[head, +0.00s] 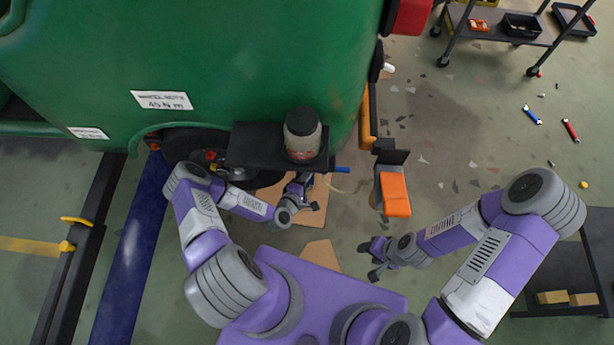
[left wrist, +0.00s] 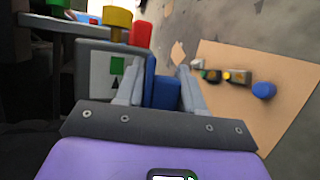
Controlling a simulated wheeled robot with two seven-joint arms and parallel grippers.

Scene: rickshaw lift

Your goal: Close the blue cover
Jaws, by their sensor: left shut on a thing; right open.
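The blue cover (left wrist: 163,93) shows in the left wrist view as a blue slab between my left gripper's two fingers, beside a pale panel (left wrist: 102,75) with a green mark. My left gripper (left wrist: 160,88) is shut on it. In the head view my left gripper (head: 308,197) is low beside the green vehicle (head: 230,65), just below the black shelf (head: 262,150). The cover cannot be made out clearly there, and whether it is fully closed cannot be told. My right gripper (head: 369,260) is open and empty over the floor to the right.
A dark jar (head: 302,135) stands on the shelf. A yellow knob (left wrist: 117,20) and red knob (left wrist: 140,35) rise near the panel. Brown cardboard (left wrist: 285,105) lies below. An orange block (head: 395,194) sits right of the left gripper. Open floor with scattered tools lies further right.

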